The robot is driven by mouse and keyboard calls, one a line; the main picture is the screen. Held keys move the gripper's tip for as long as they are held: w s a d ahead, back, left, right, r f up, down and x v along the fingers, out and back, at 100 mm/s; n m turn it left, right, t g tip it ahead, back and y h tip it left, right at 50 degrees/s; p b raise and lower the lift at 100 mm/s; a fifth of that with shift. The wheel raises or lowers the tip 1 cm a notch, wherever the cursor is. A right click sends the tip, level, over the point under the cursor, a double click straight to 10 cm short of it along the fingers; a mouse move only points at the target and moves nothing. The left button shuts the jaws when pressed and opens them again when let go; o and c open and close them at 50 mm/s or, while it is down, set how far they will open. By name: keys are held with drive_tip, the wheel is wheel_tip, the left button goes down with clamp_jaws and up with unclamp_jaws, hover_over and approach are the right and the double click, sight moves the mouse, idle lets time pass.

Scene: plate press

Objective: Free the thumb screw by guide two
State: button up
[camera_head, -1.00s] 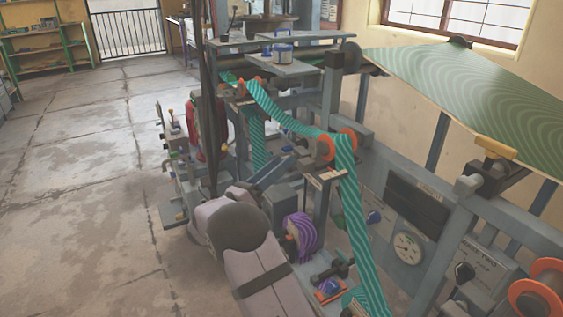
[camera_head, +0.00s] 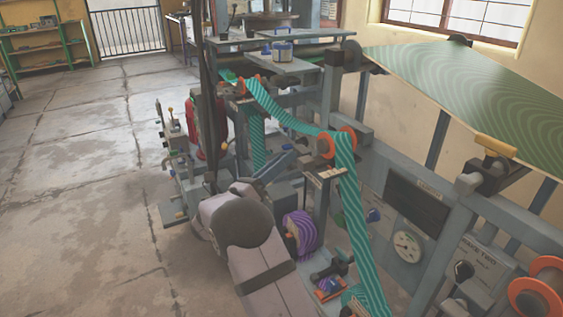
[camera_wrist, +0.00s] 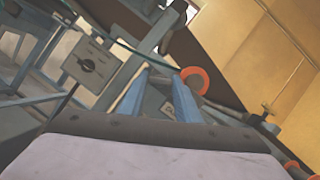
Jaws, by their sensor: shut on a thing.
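My gripper (camera_wrist: 160,82) shows in the wrist view as two blue-grey fingers pointing up from the dark wrist edge. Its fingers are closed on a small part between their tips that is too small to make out. I cannot tell whether that part is the thumb screw. An orange-rimmed roller (camera_wrist: 195,80) shows just right of the fingertips. In the head view my arm reaches in from the bottom to the press, and its end is hard to pick out among the parts. I cannot identify guide two or its thumb screw there.
A teal striped web (camera_head: 350,225) runs over an orange-flanged roller (camera_head: 328,145) right of my arm. A purple roll (camera_head: 301,232) sits close beside my arm. A gauge (camera_head: 407,246) is on the right-hand panel. The floor (camera_head: 80,220) at left is clear.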

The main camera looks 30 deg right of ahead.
drive_tip(key=shift+n, duration=0.3)
drive_tip(key=n+y+p, duration=0.2)
drive_tip(key=n+p, duration=0.5)
drive_tip(key=r+n+y+p, duration=0.1)
drive_tip(key=n+y+p, duration=0.2)
drive_tip(key=n+p, duration=0.4)
drive_tip(key=n+g+y+p, duration=0.1)
drive_tip(key=n+y+p, duration=0.1)
drive_tip(key=n+p, duration=0.5)
drive_tip(key=shift+r+n+p, duration=0.2)
drive_tip(key=shift+n+p, duration=0.1)
drive_tip(key=shift+p, duration=0.15)
drive_tip(key=shift+f, duration=0.1)
drive_tip(key=o, duration=1)
drive_tip(key=shift+o, duration=0.2)
drive_tip(key=shift+a, duration=0.15)
